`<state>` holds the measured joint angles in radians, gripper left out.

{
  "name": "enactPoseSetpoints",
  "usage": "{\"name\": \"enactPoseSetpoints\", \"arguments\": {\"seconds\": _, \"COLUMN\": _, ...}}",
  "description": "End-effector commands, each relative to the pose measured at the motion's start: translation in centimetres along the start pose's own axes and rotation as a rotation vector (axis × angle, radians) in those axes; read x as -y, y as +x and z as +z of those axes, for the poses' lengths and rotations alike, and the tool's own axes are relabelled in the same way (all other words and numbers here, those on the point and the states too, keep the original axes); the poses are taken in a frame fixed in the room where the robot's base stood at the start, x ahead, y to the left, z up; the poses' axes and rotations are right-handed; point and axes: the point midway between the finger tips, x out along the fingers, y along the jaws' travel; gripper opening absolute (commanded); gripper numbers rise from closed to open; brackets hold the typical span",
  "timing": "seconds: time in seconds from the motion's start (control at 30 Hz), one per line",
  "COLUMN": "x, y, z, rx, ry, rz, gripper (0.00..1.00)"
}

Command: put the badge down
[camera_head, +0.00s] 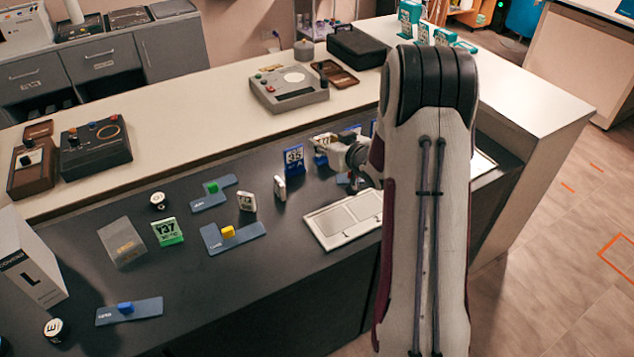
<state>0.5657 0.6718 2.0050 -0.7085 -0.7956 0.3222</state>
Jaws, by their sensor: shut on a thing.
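My gripper (340,146) reaches in from the right over the dark counter and is shut on a badge. The badge (323,143) is small, pale and blue, with dark and yellow marks, and is partly hidden by the fingers. I cannot tell whether its lower edge touches the counter. A blue and white badge (294,159) marked 35 stands just left of my gripper. A green and white badge (168,232) stands farther left. A pale tray-like panel (322,228) lies below my gripper, partly behind my arm.
Small white upright pieces (246,202) and blue plates with coloured blocks, one yellow (228,232), dot the counter. A white box (28,262) marked L stands at the left edge. A grey device (289,91) sits on the raised back ledge. The front middle counter is clear.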

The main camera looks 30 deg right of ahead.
Motion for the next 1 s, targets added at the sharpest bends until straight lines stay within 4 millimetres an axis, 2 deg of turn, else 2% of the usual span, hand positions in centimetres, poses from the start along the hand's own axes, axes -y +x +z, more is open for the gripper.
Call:
{"name": "enactPoseSetpoints", "arguments": {"seconds": 0.17, "x": 1.6, "y": -0.2, "z": 0.2, "rx": -0.001, "ry": -0.018, "rz": -0.039, "gripper": 0.15}}
{"name": "enactPoseSetpoints", "arguments": {"seconds": 0.63, "x": 1.6, "y": -0.1, "z": 0.3, "rx": 0.0, "ry": -0.016, "rz": -0.038, "gripper": 0.15}}
{"name": "enactPoseSetpoints", "arguments": {"seconds": 1.0, "x": 1.6, "y": 1.4, "z": 3.9, "rx": 0.003, "ry": -0.015, "rz": -0.038, "gripper": 0.15}}
